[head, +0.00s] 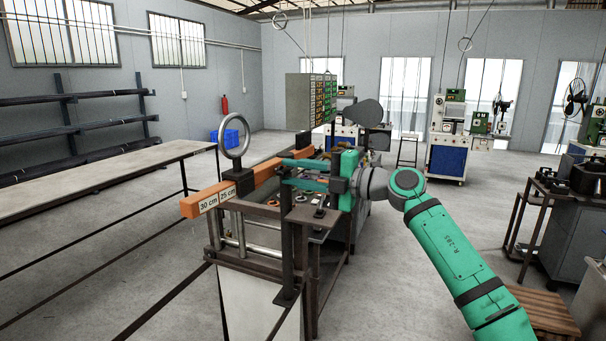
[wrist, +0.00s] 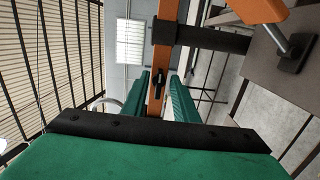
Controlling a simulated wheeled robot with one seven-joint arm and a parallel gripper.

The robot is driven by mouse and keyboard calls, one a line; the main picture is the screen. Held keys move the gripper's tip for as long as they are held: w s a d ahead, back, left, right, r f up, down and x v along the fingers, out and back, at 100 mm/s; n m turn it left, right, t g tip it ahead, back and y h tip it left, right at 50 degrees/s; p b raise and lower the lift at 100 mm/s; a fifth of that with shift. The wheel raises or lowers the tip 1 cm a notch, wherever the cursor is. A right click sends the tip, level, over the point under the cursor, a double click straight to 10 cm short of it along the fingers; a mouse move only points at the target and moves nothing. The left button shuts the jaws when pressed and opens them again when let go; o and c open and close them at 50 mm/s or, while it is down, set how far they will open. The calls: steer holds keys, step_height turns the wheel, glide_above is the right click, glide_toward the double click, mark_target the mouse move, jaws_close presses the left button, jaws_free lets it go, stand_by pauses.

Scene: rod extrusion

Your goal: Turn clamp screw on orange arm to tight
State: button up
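The orange arm (head: 205,204) is a long bar with "30 cm" and "25 cm" labels at its near end. In the wrist view the orange arm (wrist: 164,63) runs down the middle, with a small dark clamp screw handle (wrist: 158,86) in front of it, lying along the bar. My gripper (head: 284,172) reaches leftward to the orange arm. In the wrist view my gripper (wrist: 161,74) has its two green fingers apart on either side of the bar and handle, with no visible contact. The clamp screw cannot be made out in the head view.
A metal ring (head: 234,136) stands upright on a black block on the orange arm. A dark upright post (head: 287,240) rises close below my gripper. A long workbench (head: 100,182) is at the left. The floor at the front left is mostly clear.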

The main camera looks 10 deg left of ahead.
steer(key=shift+d, duration=0.15)
steer(key=shift+d, duration=0.2)
steer(key=v, duration=1)
steer(key=shift+d, duration=0.15)
steer(key=shift+s, duration=0.1)
